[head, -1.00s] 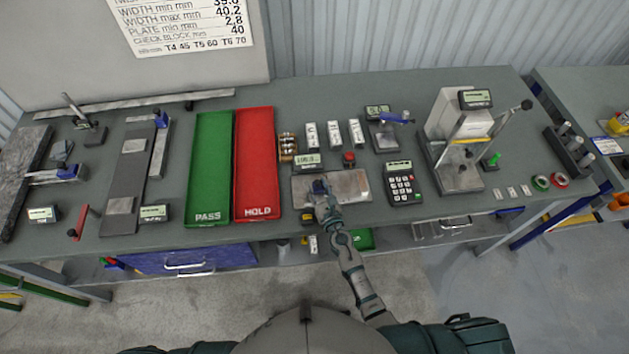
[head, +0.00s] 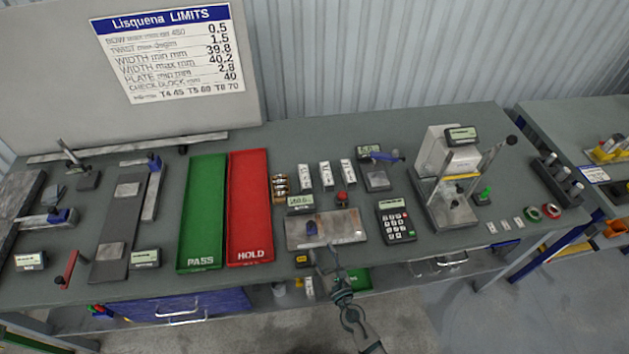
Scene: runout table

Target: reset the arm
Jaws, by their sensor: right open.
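My right arm comes in from the bottom, right of centre. Its gripper (head: 327,260) is open and appears empty, at the table's front edge just below the grey metal plate (head: 345,228). A small dark blue piece (head: 311,229) sits on the left part of that plate, apart from the gripper. The fingers are small and partly blend into the dark area under the table edge. My left gripper is not in view.
A green PASS tray (head: 203,215) and a red HOLD tray (head: 250,210) lie left of the plate. A keypad device (head: 396,221) and a press-like gauge (head: 447,185) stand to the right. Open floor (head: 480,310) lies in front of the table.

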